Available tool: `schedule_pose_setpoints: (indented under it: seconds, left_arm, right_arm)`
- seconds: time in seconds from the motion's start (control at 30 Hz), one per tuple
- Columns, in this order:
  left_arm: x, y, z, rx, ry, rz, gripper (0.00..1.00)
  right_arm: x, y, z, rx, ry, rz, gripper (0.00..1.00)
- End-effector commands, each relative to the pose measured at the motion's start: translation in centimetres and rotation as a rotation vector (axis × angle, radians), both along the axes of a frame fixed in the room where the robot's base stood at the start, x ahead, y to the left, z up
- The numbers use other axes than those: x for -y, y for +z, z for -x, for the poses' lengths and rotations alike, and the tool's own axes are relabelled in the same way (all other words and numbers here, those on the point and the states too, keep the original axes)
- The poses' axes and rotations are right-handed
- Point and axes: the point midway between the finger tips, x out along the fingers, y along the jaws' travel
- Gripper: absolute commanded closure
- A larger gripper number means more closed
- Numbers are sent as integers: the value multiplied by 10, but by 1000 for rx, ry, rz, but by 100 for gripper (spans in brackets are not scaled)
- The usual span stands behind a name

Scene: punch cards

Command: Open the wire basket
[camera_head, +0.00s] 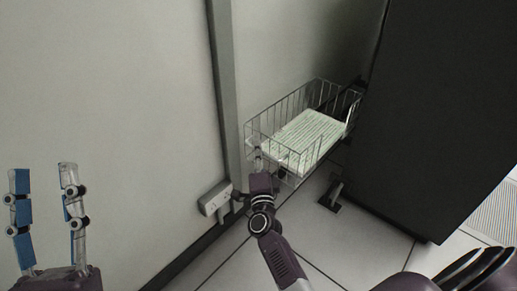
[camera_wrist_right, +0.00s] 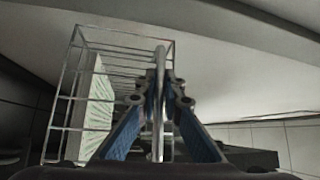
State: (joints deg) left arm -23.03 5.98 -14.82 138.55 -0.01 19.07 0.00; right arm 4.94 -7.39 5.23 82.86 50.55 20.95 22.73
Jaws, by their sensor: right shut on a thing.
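The wire basket (camera_head: 252,128) is pulled out beside the dark cabinet, with a stack of pale green-lined cards (camera_head: 305,138) in it. It also shows on the left of the right wrist view (camera_wrist_right: 75,75). My right gripper (camera_head: 257,158) is at the basket's near left corner. In the right wrist view its blue-padded fingers (camera_wrist_right: 160,88) are closed around a thin metal bar (camera_wrist_right: 160,55) at the basket's front. The grip partly hides that bar. My left gripper (camera_head: 43,168) is empty, fingers apart, in front of the wall at far left.
The dark cabinet (camera_head: 445,110) stands right of the basket. A pale wall (camera_head: 120,90) with a grey vertical conduit (camera_head: 222,75) and a wall box (camera_head: 215,198) is on the left. Tiled floor (camera_head: 345,245) lies open below, with a cabinet foot (camera_head: 332,196) there.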

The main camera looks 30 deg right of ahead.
Motion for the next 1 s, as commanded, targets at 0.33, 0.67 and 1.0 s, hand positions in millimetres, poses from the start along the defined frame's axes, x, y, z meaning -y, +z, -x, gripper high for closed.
schedule_pose_setpoints:
  seconds: [0.33,0.67,1.0]
  left_arm:
    - [0,0,0,1,1,0,60]
    - [0,0,0,1,0,0,60]
    - [0,0,0,0,-1,1,60]
  right_arm:
    - [-5,-5,1,-8,7,-4,84]
    - [-3,-3,1,-4,5,-3,74]
    - [-18,-10,39,-7,4,-4,74]
